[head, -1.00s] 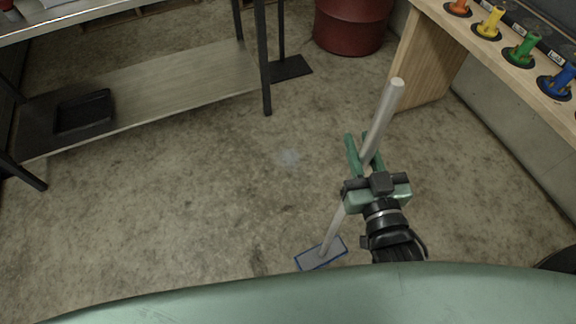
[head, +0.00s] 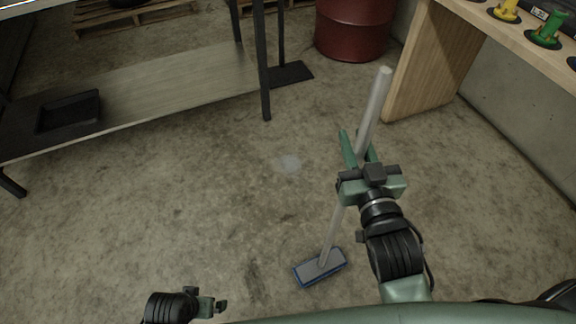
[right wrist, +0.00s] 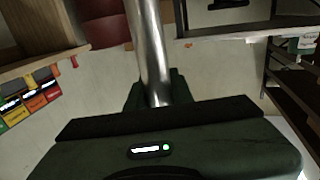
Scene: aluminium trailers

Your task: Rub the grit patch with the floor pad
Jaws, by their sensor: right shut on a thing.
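The floor pad (head: 320,268) is a flat grey pad with a blue edge, low at the floor in the head view. Its long pale handle (head: 376,95) rises from it, tilted to the right. My right gripper (head: 359,152) is shut on the handle, which also shows as a metal pole in the right wrist view (right wrist: 149,45). The grit patch (head: 288,163) is a small pale smudge on the concrete, beyond the pad and apart from it. My left gripper (head: 220,306) is at the bottom edge, left of the pad; its jaw opening is unclear.
A metal table with a lower shelf (head: 170,86) and black legs stands at left, a black tray (head: 68,110) on its shelf. A red drum (head: 353,30) stands at the back. A wooden bench (head: 430,65) stands at right. The floor around the patch is clear.

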